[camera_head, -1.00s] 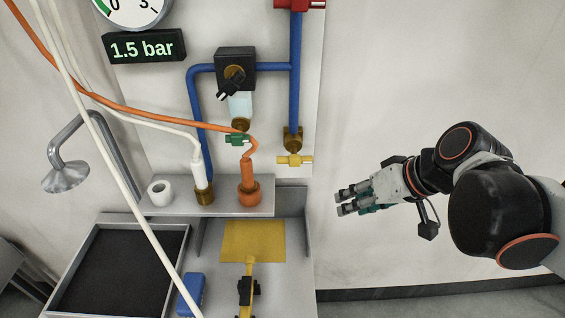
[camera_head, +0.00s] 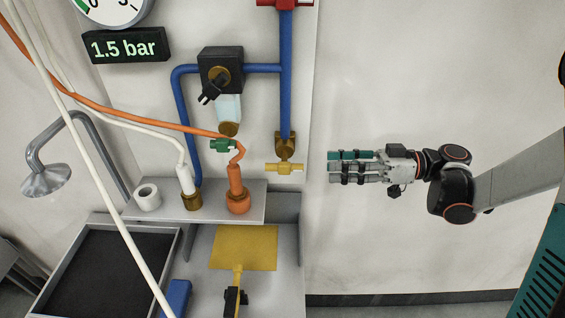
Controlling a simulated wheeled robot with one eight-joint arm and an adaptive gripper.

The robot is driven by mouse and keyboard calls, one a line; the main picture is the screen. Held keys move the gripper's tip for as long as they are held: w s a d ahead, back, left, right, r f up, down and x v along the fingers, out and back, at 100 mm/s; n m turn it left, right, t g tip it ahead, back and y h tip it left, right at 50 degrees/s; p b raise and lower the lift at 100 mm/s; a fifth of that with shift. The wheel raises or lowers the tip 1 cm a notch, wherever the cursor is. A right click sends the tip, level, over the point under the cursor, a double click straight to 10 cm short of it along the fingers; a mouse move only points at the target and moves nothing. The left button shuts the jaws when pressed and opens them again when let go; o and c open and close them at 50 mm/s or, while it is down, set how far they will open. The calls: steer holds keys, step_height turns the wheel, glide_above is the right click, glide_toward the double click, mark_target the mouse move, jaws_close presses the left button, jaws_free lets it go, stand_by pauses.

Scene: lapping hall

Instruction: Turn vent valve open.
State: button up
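No label shows which valve is the vent valve. A yellow-handled valve (camera_head: 285,168) hangs at the lower end of the blue pipe, its handle lying crosswise. A small green-handled valve (camera_head: 222,146) sits under the filter bowl. A red-handled valve (camera_head: 285,3) is at the top, cut by the picture's edge. My gripper (camera_head: 338,167) is right of the yellow valve in the picture, at about its height, pointing left. Its fingers are extended and apart, with nothing between them. It touches no valve.
A gauge and a 1.5 bar display (camera_head: 126,46) are at upper left. Orange and white hoses cross the left side. A grey shelf (camera_head: 222,209) carries fittings and a white roll (camera_head: 148,197). A dark tray (camera_head: 94,288) is below. The wall around my gripper is clear.

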mark_target(282, 164)
steer(key=shift+n+g+y, duration=0.3)
steer(key=shift+n+y, duration=0.1)
steer(key=shift+n, duration=0.2)
steer(key=a, duration=0.4)
steer(key=a+b, duration=0.1)
steer(key=a, duration=0.3)
steer(key=s+a+b, duration=0.1)
steer(key=a, duration=0.4)
steer(key=shift+f, duration=0.1)
jaws_close()
